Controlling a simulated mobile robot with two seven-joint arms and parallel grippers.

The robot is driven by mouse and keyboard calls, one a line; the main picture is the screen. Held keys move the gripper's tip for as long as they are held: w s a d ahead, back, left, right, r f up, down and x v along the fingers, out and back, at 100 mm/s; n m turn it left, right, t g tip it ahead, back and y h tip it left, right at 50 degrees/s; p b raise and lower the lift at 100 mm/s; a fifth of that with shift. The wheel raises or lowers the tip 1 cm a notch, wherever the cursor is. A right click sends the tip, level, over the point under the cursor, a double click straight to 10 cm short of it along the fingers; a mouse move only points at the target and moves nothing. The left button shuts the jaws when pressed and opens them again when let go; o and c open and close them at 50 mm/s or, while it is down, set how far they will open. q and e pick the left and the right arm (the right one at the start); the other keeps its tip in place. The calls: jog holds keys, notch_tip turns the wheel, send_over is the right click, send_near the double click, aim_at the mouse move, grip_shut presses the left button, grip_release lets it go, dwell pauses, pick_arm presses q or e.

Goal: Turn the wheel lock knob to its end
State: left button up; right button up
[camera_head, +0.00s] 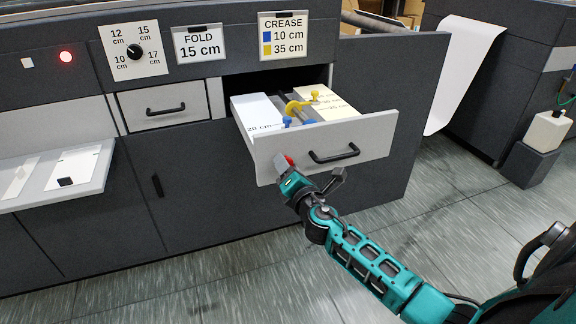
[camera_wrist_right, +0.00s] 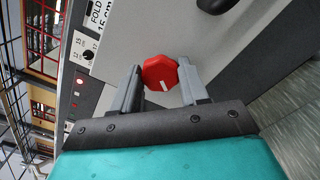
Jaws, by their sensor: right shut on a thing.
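The wheel lock knob (camera_wrist_right: 160,70) is a red octagonal knob with a small white mark, on the grey front of the open drawer. In the head view only a bit of its red (camera_head: 289,160) shows, at the left part of the drawer front; my gripper hides the rest. My right gripper (camera_head: 284,167) is at the knob. In the right wrist view its two grey fingers (camera_wrist_right: 162,80) stand on either side of the knob and are shut on it. My left gripper is not in view.
The open drawer (camera_head: 370,132) juts out, with a black handle (camera_head: 333,154), blue and yellow parts and white blocks inside. Above are a dial (camera_head: 134,51), a FOLD 15 cm sign (camera_head: 200,44) and a CREASE sign (camera_head: 284,36). Floor in front is clear.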

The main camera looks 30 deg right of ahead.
jog(key=shift+n+p, duration=1.2)
jog(key=shift+n, duration=2.5)
jog(key=o, duration=1.1)
jog(key=shift+c, duration=0.2)
jog(key=v, duration=1.3)
jog(key=shift+w+a, duration=0.1)
